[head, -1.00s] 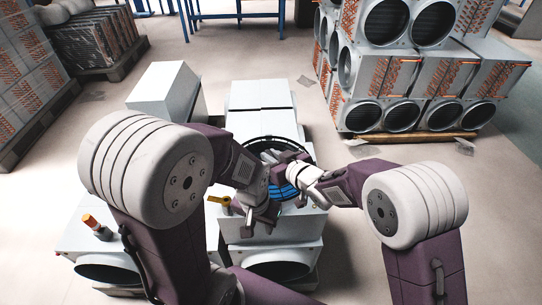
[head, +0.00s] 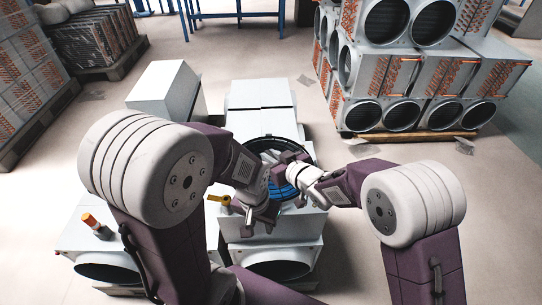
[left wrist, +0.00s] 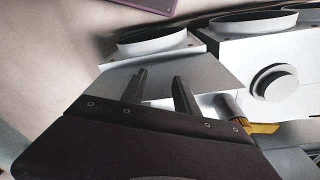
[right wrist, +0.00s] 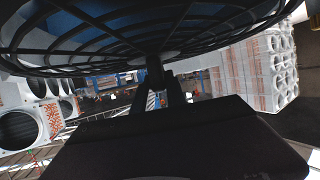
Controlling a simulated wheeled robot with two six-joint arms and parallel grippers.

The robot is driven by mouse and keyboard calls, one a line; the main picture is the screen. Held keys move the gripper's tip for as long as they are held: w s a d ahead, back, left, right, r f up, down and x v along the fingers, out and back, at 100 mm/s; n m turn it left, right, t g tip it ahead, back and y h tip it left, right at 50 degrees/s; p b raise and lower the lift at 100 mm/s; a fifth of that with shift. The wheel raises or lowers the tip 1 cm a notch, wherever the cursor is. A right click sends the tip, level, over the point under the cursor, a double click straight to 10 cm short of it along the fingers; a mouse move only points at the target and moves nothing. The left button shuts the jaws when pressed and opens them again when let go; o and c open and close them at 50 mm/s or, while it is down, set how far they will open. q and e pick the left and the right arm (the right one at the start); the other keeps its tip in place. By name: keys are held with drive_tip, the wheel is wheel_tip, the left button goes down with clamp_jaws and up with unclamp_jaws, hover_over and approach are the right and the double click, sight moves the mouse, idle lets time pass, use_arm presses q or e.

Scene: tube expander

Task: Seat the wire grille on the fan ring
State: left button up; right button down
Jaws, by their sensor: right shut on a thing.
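The wire grille is a round black ring with bars; its rim (head: 270,139) shows behind my grippers in the head view. In the right wrist view the grille (right wrist: 130,38) fills the top, close up. My right gripper (right wrist: 167,85) is shut on it near its middle; in the head view this gripper (head: 288,172) reaches in from the right. Blue shows below the grille in the head view. The fan ring is mostly hidden, and I cannot tell whether the grille touches it. My left gripper (head: 258,222) is lower, in front of the grille; its fingers (left wrist: 160,85) are apart and empty.
The grey-white unit (head: 262,95) under the grille has a round duct at its front. A yellow lever (head: 219,198) is left of my left gripper. A neighbouring unit carries an orange-capped fitting (head: 92,222). Stacked ducted units (head: 405,75) stand at the back right.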

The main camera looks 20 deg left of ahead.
drive_tip(key=shift+f, duration=0.1)
idle(0.6)
drive_tip(key=c, duration=1.3)
unclamp_jaws()
drive_tip(key=o, duration=0.8)
drive_tip(key=o, duration=0.4)
drive_tip(key=shift+o, duration=0.5)
